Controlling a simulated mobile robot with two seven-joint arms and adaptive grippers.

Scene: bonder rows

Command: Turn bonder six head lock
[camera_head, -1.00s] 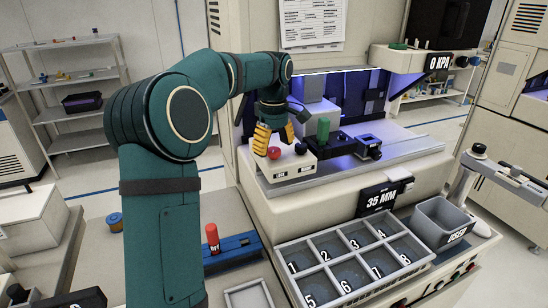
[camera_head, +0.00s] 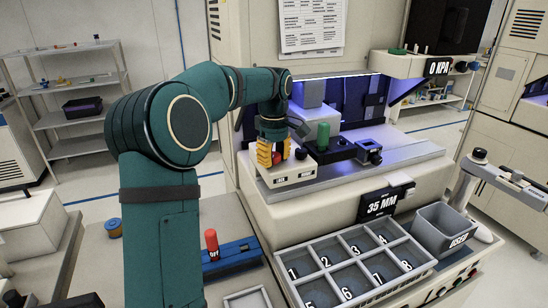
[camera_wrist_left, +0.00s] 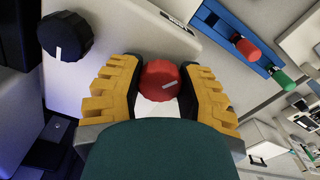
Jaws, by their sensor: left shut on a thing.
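My left gripper (camera_head: 274,153) has yellow fingers and reaches down to the small white control block (camera_head: 292,177) on the front of the bonder. In the left wrist view its fingers (camera_wrist_left: 160,88) stand on both sides of a red knob (camera_wrist_left: 161,80) with a white mark, and are shut on it. In the head view the red knob (camera_head: 277,158) is mostly hidden by the fingers. A black knob (camera_head: 301,152) stands beside it, also seen in the left wrist view (camera_wrist_left: 66,37). My right gripper is not in view.
A green cylinder (camera_head: 323,136) stands behind the block. A divided tray (camera_head: 290,260) with numbered compartments, a grey bin marked USED (camera_head: 440,228) and a 35 MM sign (camera_head: 382,203) are in front. A blue holder (camera_head: 232,254) with a red-handled piece (camera_head: 212,242) lies at left.

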